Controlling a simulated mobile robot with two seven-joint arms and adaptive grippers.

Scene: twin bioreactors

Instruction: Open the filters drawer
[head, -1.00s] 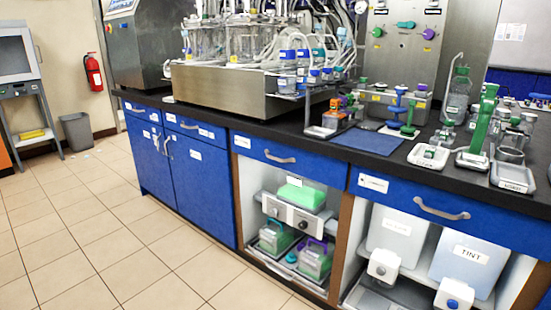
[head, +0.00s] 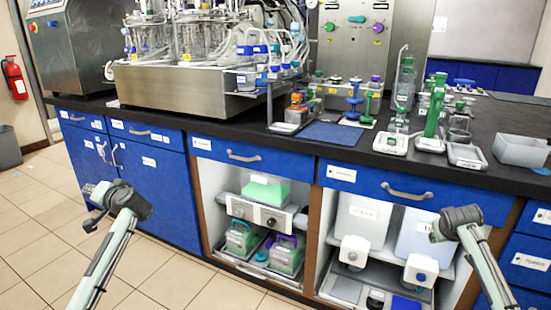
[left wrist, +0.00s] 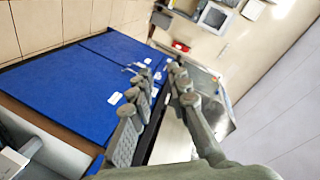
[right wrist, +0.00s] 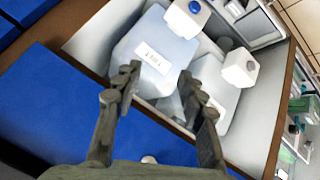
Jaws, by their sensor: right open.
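Blue drawers run under the black counter. One drawer (head: 246,155) in the middle and a wider drawer (head: 400,189) to its right are shut, each with a curved metal handle. More blue drawers (head: 528,262) with white labels stand at the right edge. The labels are too small to read surely, so I cannot tell which is the filters drawer. My left gripper (head: 91,208) is open and empty before the left cabinets; its fingers also show in the left wrist view (left wrist: 159,72). My right gripper (right wrist: 159,72) is open and empty; its arm shows before the wide drawer's right end.
Open shelves below the drawers hold a green-topped unit (head: 264,190) and white containers (head: 360,219). The counter (head: 480,178) carries glassware, a blue mat (head: 331,135) and a grey bin (head: 521,150). The tiled floor (head: 165,275) in front is clear.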

